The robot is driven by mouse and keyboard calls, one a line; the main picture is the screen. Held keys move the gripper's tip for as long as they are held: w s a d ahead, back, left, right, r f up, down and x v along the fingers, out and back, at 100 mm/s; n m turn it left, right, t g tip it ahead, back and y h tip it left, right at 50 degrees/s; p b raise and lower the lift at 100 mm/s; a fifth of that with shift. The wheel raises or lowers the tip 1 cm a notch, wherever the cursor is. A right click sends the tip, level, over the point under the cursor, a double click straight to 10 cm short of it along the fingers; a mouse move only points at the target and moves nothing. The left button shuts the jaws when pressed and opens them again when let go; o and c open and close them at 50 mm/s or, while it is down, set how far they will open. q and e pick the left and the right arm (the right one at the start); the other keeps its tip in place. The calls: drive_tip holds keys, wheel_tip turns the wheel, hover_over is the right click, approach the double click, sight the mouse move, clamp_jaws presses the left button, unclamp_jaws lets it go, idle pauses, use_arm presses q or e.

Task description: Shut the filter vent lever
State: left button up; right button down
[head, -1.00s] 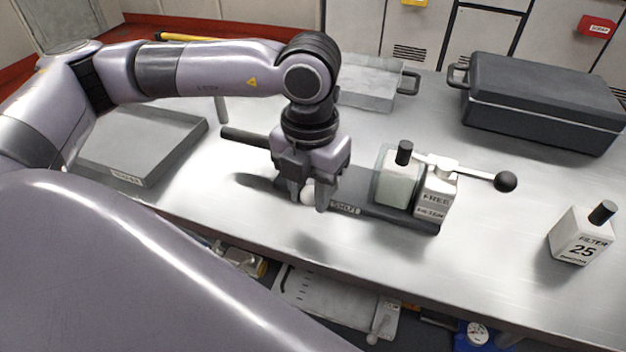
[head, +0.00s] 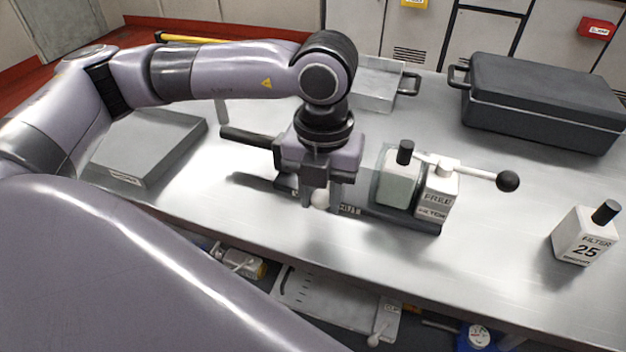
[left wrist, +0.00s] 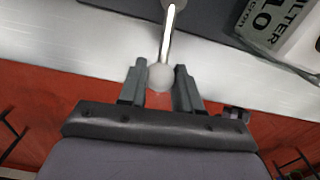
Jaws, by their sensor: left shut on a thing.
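A small lever with a pale ball knob (head: 320,200) is on the dark base of the filter unit (head: 405,218), left of the filter block. In the left wrist view its thin bright rod (left wrist: 168,40) runs up from the knob (left wrist: 159,78) to a round pivot. My left gripper (head: 322,204) points down over the base, its fingers on either side of the knob and closed on it. A small label (head: 350,210) lies just right of the fingers, partly covered. My right gripper is not in view.
A second, black-knobbed lever (head: 508,181) sticks out right from the filter block (head: 437,192). A loose filter marked 25 (head: 583,238) stands near the front right. The bench between block and loose filter is clear.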

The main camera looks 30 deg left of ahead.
use_arm(q)
drive_tip(key=shift+w+d+n, duration=0.25)
drive_tip(key=shift+d+n, duration=0.35)
drive_tip(key=shift+n, duration=0.5)
drive_tip(key=shift+d, duration=0.1)
drive_tip(key=shift+w+d+n, duration=0.1)
drive_tip(key=shift+n, duration=0.2)
drive_tip(key=shift+w+d+n+b, duration=0.35)
drive_tip(key=shift+d+n+b, duration=0.1)
drive_tip(key=shift+n, duration=0.45)
drive_tip(key=shift+w+d+n, duration=0.25)
drive_tip(key=shift+w+n, duration=0.05)
drive_tip(key=shift+n, duration=0.4)
drive_tip(key=o, duration=1)
